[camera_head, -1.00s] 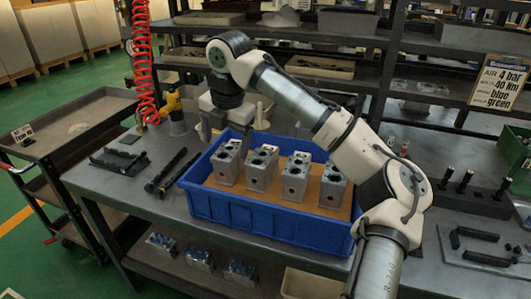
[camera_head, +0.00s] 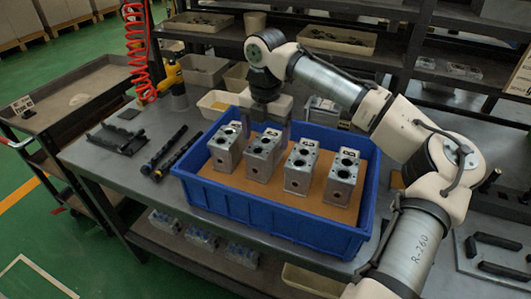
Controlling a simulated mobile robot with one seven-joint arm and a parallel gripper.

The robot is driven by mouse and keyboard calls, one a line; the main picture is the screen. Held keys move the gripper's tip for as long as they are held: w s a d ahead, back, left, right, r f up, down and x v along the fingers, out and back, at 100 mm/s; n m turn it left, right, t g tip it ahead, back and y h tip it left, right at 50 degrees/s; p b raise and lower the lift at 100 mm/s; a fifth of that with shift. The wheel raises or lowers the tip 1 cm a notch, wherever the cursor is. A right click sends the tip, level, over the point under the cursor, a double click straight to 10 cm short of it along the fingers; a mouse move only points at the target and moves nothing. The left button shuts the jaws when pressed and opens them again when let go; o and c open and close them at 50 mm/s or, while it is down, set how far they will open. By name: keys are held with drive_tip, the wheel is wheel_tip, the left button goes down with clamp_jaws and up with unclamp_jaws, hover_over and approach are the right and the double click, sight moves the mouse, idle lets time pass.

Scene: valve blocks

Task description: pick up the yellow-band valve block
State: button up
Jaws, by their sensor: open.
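Several grey metal valve blocks stand upright in a row inside a blue crate (camera_head: 265,216) with a brown base. They are the leftmost block (camera_head: 227,150), the second block (camera_head: 262,158), the third block (camera_head: 300,169) and the rightmost block (camera_head: 343,180). I cannot make out a yellow band on any of them. My gripper (camera_head: 267,132) is open and points down, behind and above the second block at the crate's back side. Its fingertips are partly hidden behind the blocks, and I see nothing held.
The crate stands on a grey workbench (camera_head: 110,175). A white bin (camera_head: 217,103) is behind the crate. More blocks (camera_head: 200,238) sit on the lower shelf.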

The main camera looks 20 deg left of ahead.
drive_tip(key=shift+w+a+f+p, duration=0.1)
drive_tip(key=shift+f+p, duration=0.1)
drive_tip(key=shift+f, duration=0.7)
drive_tip(key=shift+w+d+f+p, duration=0.1)
drive_tip(key=shift+f+p, duration=0.15)
drive_tip(key=shift+f, duration=0.65)
drive_tip(key=shift+w+a+f+p, duration=0.1)
drive_tip(key=shift+f+p, duration=0.1)
drive_tip(key=shift+f, duration=0.7)
drive_tip(key=shift+c, duration=0.3)
clamp_jaws()
drive_tip(key=shift+r, duration=0.1)
